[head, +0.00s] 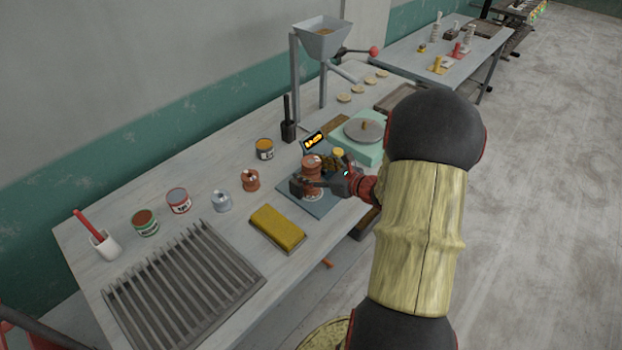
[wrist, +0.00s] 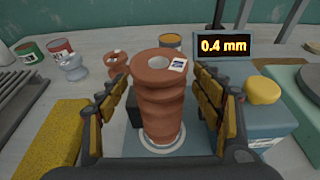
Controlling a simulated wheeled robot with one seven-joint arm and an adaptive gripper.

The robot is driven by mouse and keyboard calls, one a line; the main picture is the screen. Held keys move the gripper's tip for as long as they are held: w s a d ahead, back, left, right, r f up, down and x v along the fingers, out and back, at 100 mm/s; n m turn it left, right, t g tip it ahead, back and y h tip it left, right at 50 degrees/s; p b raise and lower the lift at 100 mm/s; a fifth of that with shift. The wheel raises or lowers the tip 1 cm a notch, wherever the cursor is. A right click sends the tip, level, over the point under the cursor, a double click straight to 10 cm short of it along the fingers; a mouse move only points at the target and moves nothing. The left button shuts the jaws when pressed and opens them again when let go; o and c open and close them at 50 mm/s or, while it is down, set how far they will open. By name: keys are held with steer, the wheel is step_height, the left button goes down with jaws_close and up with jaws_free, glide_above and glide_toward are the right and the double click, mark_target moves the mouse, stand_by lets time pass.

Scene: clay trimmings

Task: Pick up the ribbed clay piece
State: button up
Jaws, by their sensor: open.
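The ribbed clay piece (wrist: 160,101) is a reddish-brown, upright spool-like cylinder with a hole in its top and a small white label. It stands on a pale ring on a blue-grey plate and shows in the head view (head: 312,170) at the middle of the bench. My gripper (wrist: 161,105) is open, with one yellow-padded finger on each side of the piece. In the head view my gripper (head: 318,188) reaches it from the right and hides part of it. I cannot tell whether either finger touches it.
A display (wrist: 224,46) reading 0.4 mm stands behind right, near a yellow knob (wrist: 262,90). A yellow block (head: 277,228) lies left of the plate. A smaller brown spool (head: 250,180), a grey spool (head: 221,202) and cans stand farther left. A slatted rack (head: 185,285) fills the near bench end.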

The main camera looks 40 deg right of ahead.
steer(key=shift+c, duration=0.4)
jaws_close()
stand_by(0.6)
